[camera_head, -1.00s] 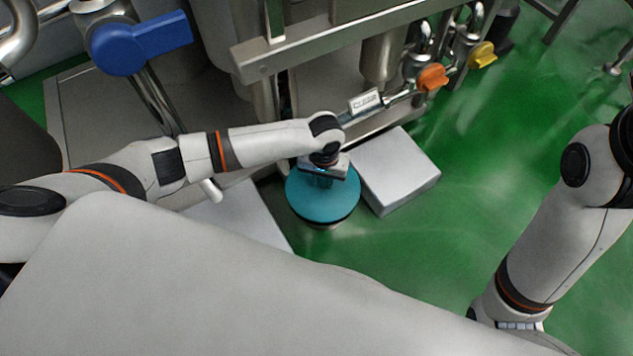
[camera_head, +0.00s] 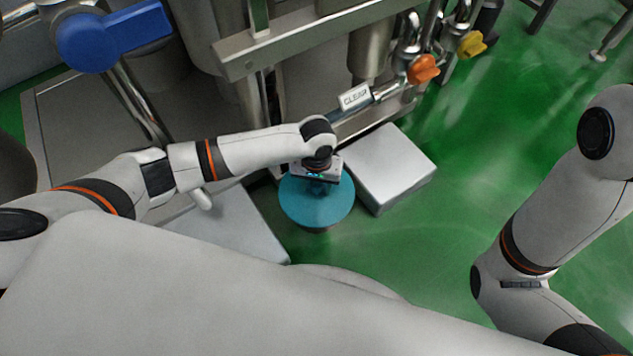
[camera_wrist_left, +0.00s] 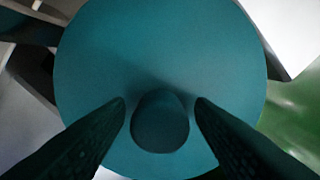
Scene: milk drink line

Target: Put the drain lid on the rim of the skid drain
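The drain lid (camera_head: 316,205) is a flat teal disc with a short round knob. It lies low near the floor in the head view and fills most of the left wrist view (camera_wrist_left: 160,60). A dull rim of the skid drain (camera_head: 318,230) shows just under the lid's near edge; the lid hides the rest, so I cannot tell how evenly it sits. My left gripper (camera_head: 318,186) is over the lid. In the left wrist view its two fingers (camera_wrist_left: 161,102) stand either side of the knob (camera_wrist_left: 160,122) with a narrow gap at each side. My right gripper is out of view.
A pale block (camera_head: 390,167) stands right of the lid and another pale slab (camera_head: 232,225) lies left of it. Metal pipework with a "CLEAN" tag (camera_head: 355,96), an orange handle (camera_head: 423,69) and a yellow handle (camera_head: 472,44) is behind. Green floor (camera_head: 445,235) is open at right.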

